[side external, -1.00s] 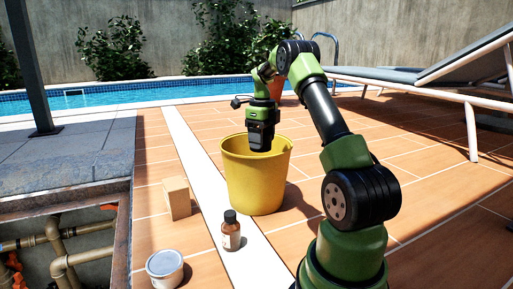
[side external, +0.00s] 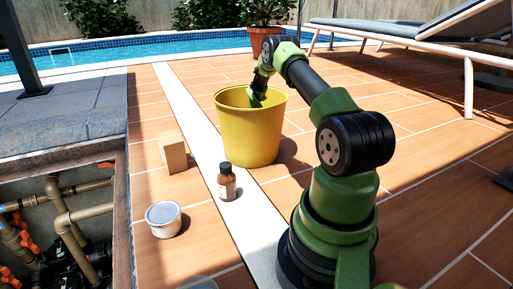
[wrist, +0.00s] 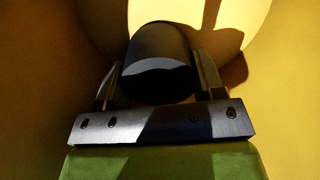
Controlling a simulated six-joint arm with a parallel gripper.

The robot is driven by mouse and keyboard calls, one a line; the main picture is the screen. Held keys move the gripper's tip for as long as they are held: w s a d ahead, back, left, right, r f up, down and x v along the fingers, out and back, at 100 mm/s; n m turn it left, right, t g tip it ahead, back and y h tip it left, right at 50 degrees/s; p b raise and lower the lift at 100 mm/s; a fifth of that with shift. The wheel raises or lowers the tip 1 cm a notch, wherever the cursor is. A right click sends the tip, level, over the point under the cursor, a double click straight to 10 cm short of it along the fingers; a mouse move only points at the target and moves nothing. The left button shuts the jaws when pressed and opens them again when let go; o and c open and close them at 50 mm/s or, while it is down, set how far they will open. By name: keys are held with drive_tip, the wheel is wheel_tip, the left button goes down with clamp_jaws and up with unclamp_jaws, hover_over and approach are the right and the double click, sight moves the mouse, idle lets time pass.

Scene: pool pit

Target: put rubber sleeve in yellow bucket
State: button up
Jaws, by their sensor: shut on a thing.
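The yellow bucket (side external: 250,135) stands upright on the tiles beside the pale strip in the side external view. My gripper reaches down into its mouth, and its fingers are hidden there by the bucket wall. In the wrist view, my gripper (wrist: 160,62) is shut on the rubber sleeve (wrist: 158,50), a dark cylinder between the two fingers. The bucket's yellow inner wall (wrist: 40,80) surrounds them, with a bright lit patch beyond the sleeve. I cannot tell whether the sleeve touches the bucket's bottom.
A brown bottle (side external: 227,183), a wooden block (side external: 173,152) and a white-lidded tin (side external: 163,217) stand left of and before the bucket. An open pit with pipes (side external: 62,215) lies at the left. A potted plant (side external: 268,38) and lounger (side external: 420,32) are behind.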

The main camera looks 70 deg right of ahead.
drive_tip(key=shift+f, duration=0.2)
drive_tip(key=shift+f, duration=0.15)
drive_tip(key=o, duration=0.8)
wheel_tip(320, 180, up, 12)
drive_tip(key=shift+r, duration=0.2)
